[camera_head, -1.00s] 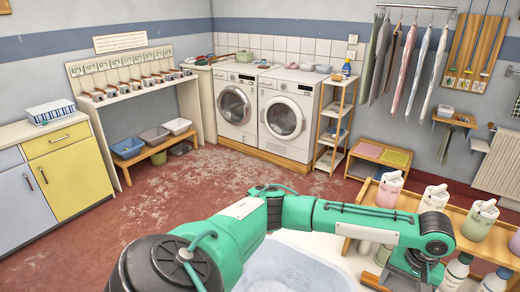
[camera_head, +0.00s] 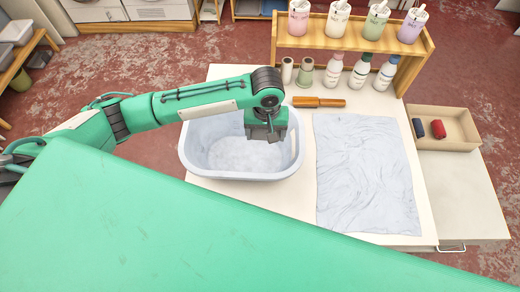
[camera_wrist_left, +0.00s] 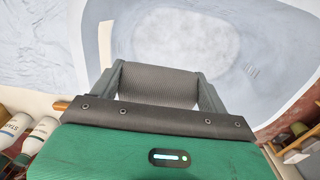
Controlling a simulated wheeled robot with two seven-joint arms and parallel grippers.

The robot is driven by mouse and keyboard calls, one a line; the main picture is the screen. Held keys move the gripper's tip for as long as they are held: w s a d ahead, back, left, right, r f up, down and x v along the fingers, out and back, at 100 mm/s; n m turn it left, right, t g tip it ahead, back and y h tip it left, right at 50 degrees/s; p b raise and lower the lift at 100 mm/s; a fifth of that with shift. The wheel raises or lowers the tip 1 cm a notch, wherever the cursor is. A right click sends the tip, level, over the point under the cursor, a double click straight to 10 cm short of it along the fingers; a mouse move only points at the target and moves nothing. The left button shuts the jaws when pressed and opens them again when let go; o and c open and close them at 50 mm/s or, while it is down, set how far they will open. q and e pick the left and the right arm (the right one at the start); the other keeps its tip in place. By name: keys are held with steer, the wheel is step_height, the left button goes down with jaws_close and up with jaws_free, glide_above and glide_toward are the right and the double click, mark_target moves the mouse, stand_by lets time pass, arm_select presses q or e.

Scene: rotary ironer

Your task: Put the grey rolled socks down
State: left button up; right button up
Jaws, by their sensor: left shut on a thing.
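My left gripper (camera_head: 266,138) hangs over the right part of a pale blue-white tub (camera_head: 200,168) on the white table. In the left wrist view the gripper (camera_wrist_left: 158,72) is shut on the grey rolled socks (camera_wrist_left: 160,88), a dark grey ribbed roll held between its two fingers. The roll cannot be made out clearly in the head view. My right gripper does not show.
A crumpled pale cloth (camera_head: 365,175) lies right of the tub. A wooden-handled tool (camera_head: 318,102) lies behind it. Several bottles (camera_head: 359,72) stand under a wooden shelf (camera_head: 345,43) bearing several colored containers. A large green part of mine covers the front.

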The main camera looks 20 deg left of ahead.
arm_select(q)
step_height(320, 180, down, 10)
steer(key=shift+p, duration=0.55)
steer(key=shift+f, duration=0.7)
step_height(320, 180, down, 3)
steer(key=shift+f+p, duration=0.1)
steer(key=shift+p, duration=0.2)
steer(key=shift+f, duration=0.1)
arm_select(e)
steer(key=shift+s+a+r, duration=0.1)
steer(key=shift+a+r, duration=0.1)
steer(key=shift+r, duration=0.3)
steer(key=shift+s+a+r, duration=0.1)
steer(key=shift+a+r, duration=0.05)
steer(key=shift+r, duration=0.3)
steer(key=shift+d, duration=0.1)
arm_select(q)
steer(key=o, duration=0.7)
steer(key=shift+f, duration=0.1)
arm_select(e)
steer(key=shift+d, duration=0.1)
